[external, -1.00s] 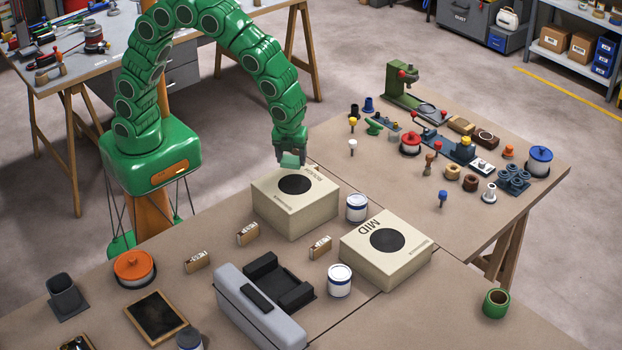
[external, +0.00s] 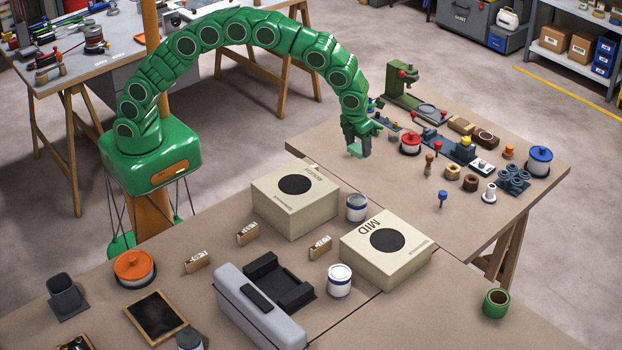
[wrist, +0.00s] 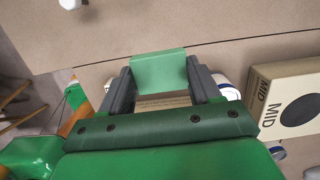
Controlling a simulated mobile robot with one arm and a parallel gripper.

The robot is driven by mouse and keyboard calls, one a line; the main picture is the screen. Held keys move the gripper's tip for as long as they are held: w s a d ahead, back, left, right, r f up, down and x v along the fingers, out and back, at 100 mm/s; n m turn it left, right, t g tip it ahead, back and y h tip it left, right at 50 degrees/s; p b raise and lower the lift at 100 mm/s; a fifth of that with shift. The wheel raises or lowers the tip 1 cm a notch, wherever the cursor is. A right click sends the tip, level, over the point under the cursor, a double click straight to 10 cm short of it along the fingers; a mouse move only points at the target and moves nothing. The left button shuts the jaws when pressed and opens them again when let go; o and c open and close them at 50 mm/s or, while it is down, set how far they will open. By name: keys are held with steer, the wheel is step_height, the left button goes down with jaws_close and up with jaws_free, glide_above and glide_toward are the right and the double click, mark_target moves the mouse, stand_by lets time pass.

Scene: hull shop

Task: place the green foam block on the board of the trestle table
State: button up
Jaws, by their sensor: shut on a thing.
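The green foam block (external: 355,149) is a small pale green piece at the tip of my gripper (external: 358,148). In the wrist view the block (wrist: 158,70) sits between the two dark fingers, and my gripper (wrist: 160,85) is shut on it. The block is held in the air. In the external view it appears over the left part of the brown board (external: 405,190) of the trestle table at right. In the wrist view the board (wrist: 235,18) lies beyond a dark seam. The exact height above it is hard to tell.
Two cream boxes, one marked MID (external: 385,255) and another (external: 295,205), stand on the near table with a white can (external: 356,207) between them. Tools, spools and a green press (external: 410,88) crowd the far board. Its near left part is bare.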

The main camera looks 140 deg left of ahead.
steer(key=shift+w+a+f, duration=0.15)
steer(key=shift+w+a, duration=0.25)
steer(key=shift+a, duration=0.05)
steer(key=shift+w+a+f, duration=1.95)
steer(key=shift+w+a, duration=0.45)
steer(key=shift+w, duration=0.95)
glide_above(401, 191)
steer(key=shift+s+d+f, duration=0.1)
steer(key=shift+d+f, duration=0.15)
steer(key=shift+f, duration=1.05)
steer(key=shift+s+d+f, duration=0.1)
steer(key=shift+d+f, duration=0.1)
steer(key=shift+f, duration=1.05)
steer(key=shift+w+a+f, duration=0.1)
steer(key=shift+w+f, duration=0.05)
steer(key=shift+f, duration=0.25)
steer(key=shift+f, duration=1.4)
steer(key=shift+f, duration=0.1)
steer(key=o, duration=1)
